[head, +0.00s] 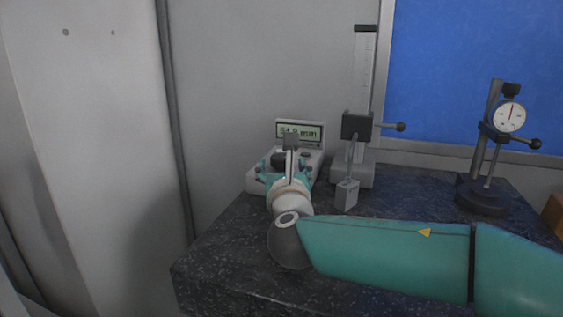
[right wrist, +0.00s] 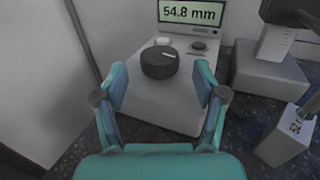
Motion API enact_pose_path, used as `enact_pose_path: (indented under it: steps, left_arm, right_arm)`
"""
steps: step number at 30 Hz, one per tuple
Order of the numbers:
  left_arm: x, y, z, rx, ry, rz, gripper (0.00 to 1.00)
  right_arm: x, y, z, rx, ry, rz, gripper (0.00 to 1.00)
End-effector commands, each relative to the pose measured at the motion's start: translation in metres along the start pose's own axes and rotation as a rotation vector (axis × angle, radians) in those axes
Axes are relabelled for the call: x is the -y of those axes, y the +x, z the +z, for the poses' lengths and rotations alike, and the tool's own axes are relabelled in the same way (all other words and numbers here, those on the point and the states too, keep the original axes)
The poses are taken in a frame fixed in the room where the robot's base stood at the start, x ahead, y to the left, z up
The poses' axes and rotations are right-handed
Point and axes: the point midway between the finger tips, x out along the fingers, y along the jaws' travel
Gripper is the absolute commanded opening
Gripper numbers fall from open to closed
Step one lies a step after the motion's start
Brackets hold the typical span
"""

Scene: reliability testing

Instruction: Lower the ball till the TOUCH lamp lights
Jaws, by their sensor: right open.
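The readout box (head: 255,181) shows 54.8 mm on its display (right wrist: 190,12) in the right wrist view. A black knob (right wrist: 160,62) with a pale mark sits on its sloping top. My right gripper (head: 288,168) is open and empty; in the right wrist view its fingertips (right wrist: 160,86) are apart, just short of the knob, one to each side. The height gauge's carriage (head: 357,125) carries a side rod ending in a dark round knob (head: 400,126). A grey block (head: 347,194) stands below the carriage. I cannot make out the measuring ball or a lit TOUCH lamp.
A dial gauge stand (head: 483,195) stands at the right of the dark granite table (head: 215,262). The gauge base (right wrist: 270,72) is right of the box. A grey wall is behind. My right arm covers the table's front right; its front left is clear.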

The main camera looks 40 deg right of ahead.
Motion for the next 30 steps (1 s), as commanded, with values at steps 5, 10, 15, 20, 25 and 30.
enact_pose_path:
  steps: [5,10,15,20,25,30]
  left_arm:
    - [0.0,0.0,0.0,0.0,0.0,0.0,0.4]
    - [0.0,0.0,0.0,0.0,0.0,0.0,0.4]
    - [0.0,0.0,0.0,0.0,0.0,0.0,0.4]
    - [0.0,0.0,0.0,0.0,0.0,0.0,0.4]
    - [0.0,0.001,0.0,0.0,0.0,0.0,0.4]
    - [0.0,0.001,0.0,0.0,0.0,0.0,0.4]
  right_arm:
    - [-0.001,-0.039,0.001,0.004,0.002,0.006,0.71]
    - [0.0,-0.064,0.001,0.003,0.001,0.003,0.71]
    - [0.001,-0.075,0.0,0.001,0.0,0.0,0.71]
    - [0.001,-0.076,0.0,0.001,-0.001,-0.001,0.71]
    - [0.001,-0.076,0.0,0.001,0.002,-0.002,0.71]
    - [0.023,-0.076,0.004,0.015,0.047,-0.099,0.71]
